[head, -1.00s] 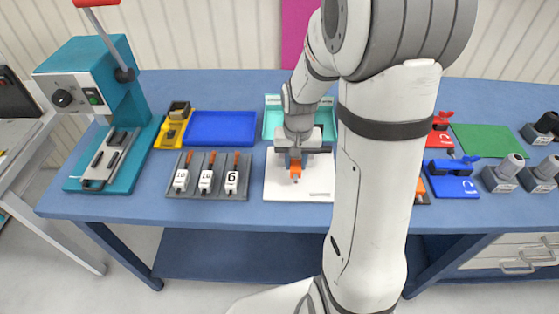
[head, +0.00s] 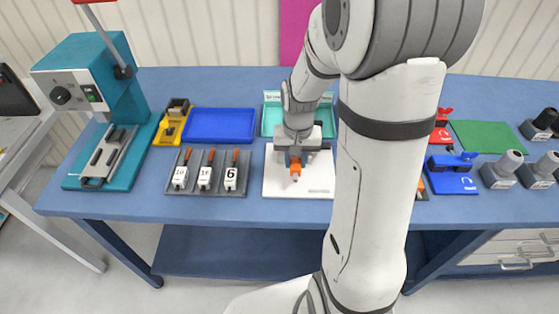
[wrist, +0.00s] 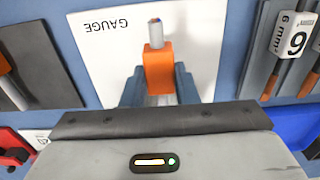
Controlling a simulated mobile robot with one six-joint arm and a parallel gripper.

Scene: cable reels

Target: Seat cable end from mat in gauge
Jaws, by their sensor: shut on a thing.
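My gripper (wrist: 160,90) is shut on an orange block around a grey cable end (wrist: 156,35) with a copper-coloured tip, which points away from my wrist. In the head view my gripper (head: 294,160) and the orange part (head: 295,167) are over the white mat (head: 285,186). The mat also fills the upper middle of the wrist view (wrist: 100,50), with the word GAUGE printed on it. Whether the cable end touches the mat cannot be told. No separate gauge is clearly identifiable.
Left of the mat is a dark rack (head: 191,187) with numbered white, orange-ended pieces. Behind are a blue tray (head: 220,125), a teal tray (head: 272,103) and a yellow device (head: 172,129). A teal press (head: 85,85) stands far left. My arm hides the area right of the mat.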

